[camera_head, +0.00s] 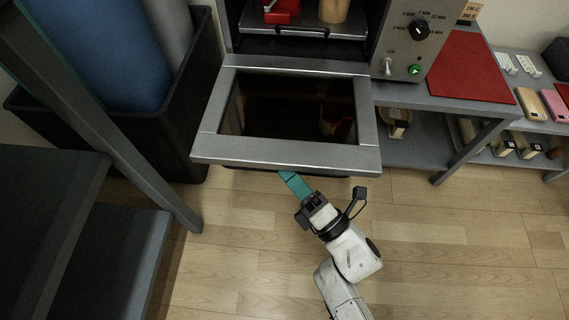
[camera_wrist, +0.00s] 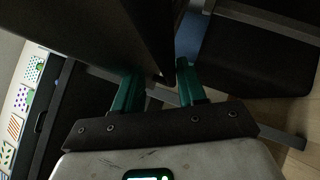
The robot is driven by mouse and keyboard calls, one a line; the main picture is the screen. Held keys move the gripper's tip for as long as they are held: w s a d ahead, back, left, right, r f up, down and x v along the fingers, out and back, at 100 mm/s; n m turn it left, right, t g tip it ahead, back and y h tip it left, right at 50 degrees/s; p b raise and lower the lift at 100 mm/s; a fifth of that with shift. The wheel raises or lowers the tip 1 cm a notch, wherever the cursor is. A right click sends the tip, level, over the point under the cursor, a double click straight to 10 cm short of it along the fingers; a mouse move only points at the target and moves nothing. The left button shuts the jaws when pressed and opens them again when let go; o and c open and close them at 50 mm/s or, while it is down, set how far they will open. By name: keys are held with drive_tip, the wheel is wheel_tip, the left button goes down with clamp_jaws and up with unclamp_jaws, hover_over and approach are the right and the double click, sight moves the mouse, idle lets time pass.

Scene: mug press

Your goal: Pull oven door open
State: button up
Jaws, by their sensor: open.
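The oven door (camera_head: 285,152) is folded down in front of the oven, a metal frame around a dark window. A mug shape shows dimly in the window, as a reflection or seen through it. My gripper (camera_head: 287,176) is at the door's front edge, its teal finger partly hidden under it. In the wrist view the two teal fingers (camera_wrist: 160,82) are apart. A dark panel edge, likely the door's (camera_wrist: 150,45), fills the view just beyond them; I cannot tell whether they touch it.
Inside the oven a tray (camera_head: 345,25) holds a red object (camera_head: 282,11) and a tan one (camera_head: 333,10). A control panel (camera_head: 408,40) is at right, beside a bench with a red mat (camera_head: 468,68). A dark bin (camera_head: 190,110) stands left. The wooden floor (camera_head: 440,240) is clear.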

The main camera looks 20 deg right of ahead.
drive_tip(key=p+v, duration=0.1)
drive_tip(key=v, duration=0.7)
drive_tip(key=shift+p, duration=0.3)
